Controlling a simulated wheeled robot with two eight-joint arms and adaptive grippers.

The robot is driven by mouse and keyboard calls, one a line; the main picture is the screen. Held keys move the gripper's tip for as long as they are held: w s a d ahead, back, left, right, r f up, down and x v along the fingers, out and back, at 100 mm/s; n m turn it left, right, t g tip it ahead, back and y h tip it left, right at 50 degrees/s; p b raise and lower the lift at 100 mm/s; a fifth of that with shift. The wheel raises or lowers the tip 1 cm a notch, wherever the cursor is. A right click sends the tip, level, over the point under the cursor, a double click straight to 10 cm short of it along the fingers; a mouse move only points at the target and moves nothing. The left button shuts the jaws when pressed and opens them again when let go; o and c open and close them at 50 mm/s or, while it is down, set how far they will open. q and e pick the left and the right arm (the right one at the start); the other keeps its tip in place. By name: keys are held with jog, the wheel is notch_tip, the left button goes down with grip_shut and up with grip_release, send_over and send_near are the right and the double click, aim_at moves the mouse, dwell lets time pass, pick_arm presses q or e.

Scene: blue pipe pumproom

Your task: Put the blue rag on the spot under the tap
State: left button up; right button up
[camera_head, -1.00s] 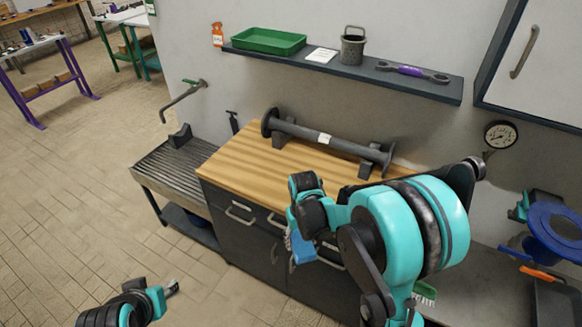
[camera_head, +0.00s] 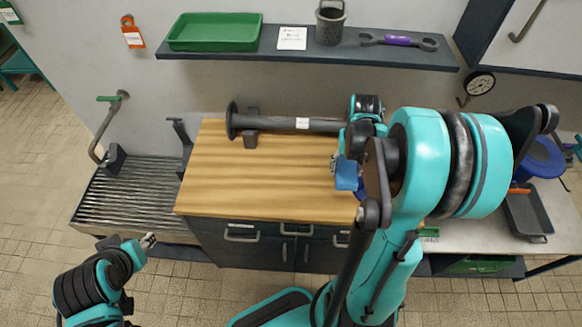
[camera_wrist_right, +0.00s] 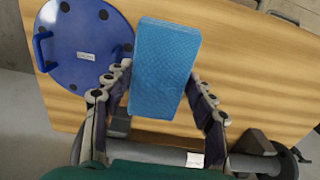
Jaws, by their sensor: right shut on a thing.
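The blue rag (camera_head: 346,176) is held in my right gripper (camera_head: 345,162), above the right part of the wooden worktop. In the right wrist view the rag (camera_wrist_right: 165,62) is a flat textured blue block between the two fingers of the right gripper (camera_wrist_right: 160,92). The tap (camera_head: 106,128), a bent grey pipe with a green handle, is on the wall at left. Under it is a slatted metal drain (camera_head: 135,200); no separate marked spot can be made out. My left gripper (camera_head: 148,241) is low at left, in front of the drain; its finger opening is unclear.
A dark flanged pipe (camera_head: 280,122) lies along the back of the worktop (camera_head: 250,180). A shelf (camera_head: 300,52) with a green tray (camera_head: 215,32) hangs above. A dark bracket (camera_head: 115,160) stands by the tap. A blue disc (camera_head: 543,157) is at right.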

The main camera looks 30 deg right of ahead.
jog(key=b, duration=0.3)
send_over(308, 187)
notch_tip(308, 187, down, 7)
jog(key=shift+r, duration=0.1)
jog(key=shift+f+b, duration=0.5)
jog(key=shift+f, duration=1.55)
jog(key=shift+f, duration=0.2)
jog(key=o, duration=1.3)
jog(key=shift+r, duration=0.1)
